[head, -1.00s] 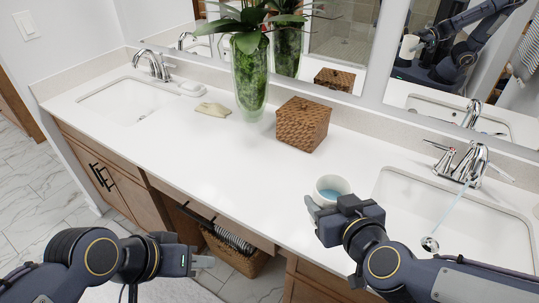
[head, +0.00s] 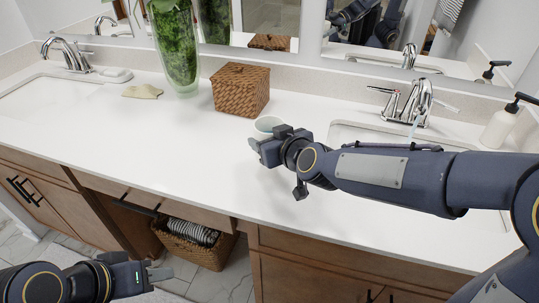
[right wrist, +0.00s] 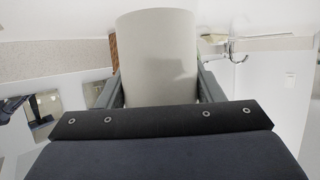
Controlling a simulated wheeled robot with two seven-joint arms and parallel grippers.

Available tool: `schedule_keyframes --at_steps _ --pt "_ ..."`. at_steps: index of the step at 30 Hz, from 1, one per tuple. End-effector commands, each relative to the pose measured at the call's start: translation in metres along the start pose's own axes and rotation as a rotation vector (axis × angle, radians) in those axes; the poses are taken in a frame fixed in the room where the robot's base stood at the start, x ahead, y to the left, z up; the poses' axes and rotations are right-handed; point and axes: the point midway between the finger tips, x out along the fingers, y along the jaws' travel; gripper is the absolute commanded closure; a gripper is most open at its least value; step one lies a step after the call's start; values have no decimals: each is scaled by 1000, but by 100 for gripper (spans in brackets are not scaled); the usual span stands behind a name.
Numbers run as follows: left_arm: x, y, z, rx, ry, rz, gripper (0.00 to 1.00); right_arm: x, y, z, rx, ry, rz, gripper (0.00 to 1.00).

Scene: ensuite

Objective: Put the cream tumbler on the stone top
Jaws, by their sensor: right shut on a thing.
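The cream tumbler (head: 268,123) is held in my right gripper (head: 256,146), just in front of the woven box in the head view. My gripper hides most of it there; the rim shows, with a pale blue inside. In the right wrist view the tumbler (right wrist: 158,55) stands between the two fingers (right wrist: 160,92), which press on its sides. It is over the white stone top (head: 150,130); I cannot tell whether its base touches the stone. My left gripper (head: 160,273) is low in front of the cabinets, away from the tumbler; its finger gap is unclear.
The woven box (head: 241,89) stands behind the tumbler, with a green glass vase (head: 175,50) to its left. The right basin (head: 350,134) and tap (head: 408,104) lie to the right, partly behind my arm.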

Motion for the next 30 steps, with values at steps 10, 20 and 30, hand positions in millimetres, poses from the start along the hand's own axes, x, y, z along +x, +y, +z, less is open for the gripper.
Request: schedule_keyframes --at_steps 10,20,30 --pt "18 -8 9 0 0 0 64 18 2 32 1 1 1 67" --pt "20 -9 10 0 0 0 64 19 2 34 0 2 1 67" --pt "19 -9 10 0 0 0 64 18 2 34 0 -1 0 18"
